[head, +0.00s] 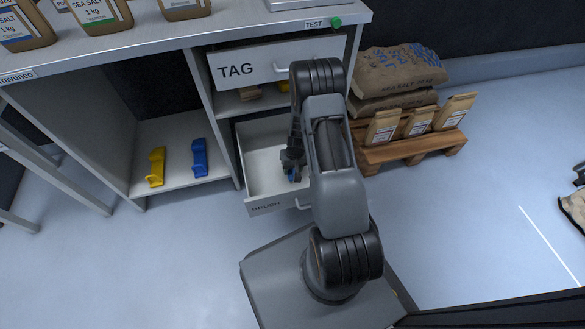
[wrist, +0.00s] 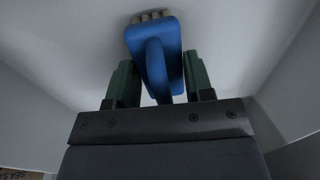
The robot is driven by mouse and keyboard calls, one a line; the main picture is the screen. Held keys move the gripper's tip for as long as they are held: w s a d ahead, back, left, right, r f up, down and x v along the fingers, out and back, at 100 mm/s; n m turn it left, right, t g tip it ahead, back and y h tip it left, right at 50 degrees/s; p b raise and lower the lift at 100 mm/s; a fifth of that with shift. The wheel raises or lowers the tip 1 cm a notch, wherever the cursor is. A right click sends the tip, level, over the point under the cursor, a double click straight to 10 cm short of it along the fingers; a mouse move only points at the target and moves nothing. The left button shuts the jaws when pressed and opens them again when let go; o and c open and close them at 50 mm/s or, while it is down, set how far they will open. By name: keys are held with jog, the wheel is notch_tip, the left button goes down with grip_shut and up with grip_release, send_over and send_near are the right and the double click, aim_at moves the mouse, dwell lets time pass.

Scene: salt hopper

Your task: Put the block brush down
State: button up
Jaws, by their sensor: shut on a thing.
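The block brush (wrist: 152,38) is blue with pale bristles at its far end and a looped handle. My gripper (wrist: 158,80) has green fingers on both sides of the brush handle and is shut on it. In the head view my gripper (head: 291,166) reaches down into the open drawer marked BRUSH (head: 270,208), and only a bit of the blue brush (head: 291,174) shows beneath it. White drawer walls surround the brush in the wrist view. The bristles are close to the drawer floor; I cannot tell whether they touch it.
Above is a drawer marked TAG (head: 265,68). A yellow tool (head: 156,167) and a blue tool (head: 200,158) stand on the lower shelf at left. A pallet (head: 405,150) with salt bags (head: 400,75) is at right. The floor further right is mostly clear.

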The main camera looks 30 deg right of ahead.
jog(key=o, duration=1)
jog(key=shift+c, duration=0.2)
notch_tip(320, 180, up, 21)
jog(key=a+p, duration=0.2)
jog(key=p, duration=0.4)
jog(key=s+a+r+t, duration=0.1)
jog(key=s+a+r, duration=0.1)
jog(key=s+r, duration=0.3)
jog(key=s+a+r+n, duration=0.1)
jog(key=s+a+r, duration=0.2)
jog(key=s+r, duration=0.2)
jog(key=s+a+r+n+t+h, duration=0.1)
jog(key=s+a+r, duration=0.1)
jog(key=s+r, duration=0.3)
notch_tip(320, 180, up, 3)
jog(key=shift+s+a+f+t, duration=0.15)
jog(key=shift+a+f+t, duration=0.05)
jog(key=shift+a+t, duration=0.1)
jog(key=shift+r, duration=0.1)
